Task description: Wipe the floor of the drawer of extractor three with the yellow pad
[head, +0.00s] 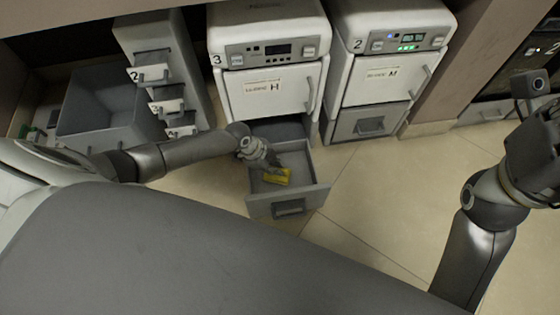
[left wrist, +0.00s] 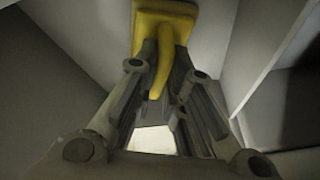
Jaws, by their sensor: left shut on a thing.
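Extractor three (head: 232,50) is a white unit marked 3, with its grey lower drawer (head: 288,208) pulled out. My left gripper (head: 270,166) reaches down inside the open drawer. It is shut on the yellow pad (head: 277,177), which is low in the drawer towards its front. In the left wrist view the yellow pad (left wrist: 193,20) shows a bent yellow handle between the fingers of the gripper (left wrist: 160,85). Whether the pad touches the drawer floor I cannot tell. My right arm is at the right edge, and its fingers are not seen.
Extractor two (head: 385,65) stands to the right, its lower drawer (head: 368,122) shut. The tiled floor (head: 385,200) right of the open drawer is clear.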

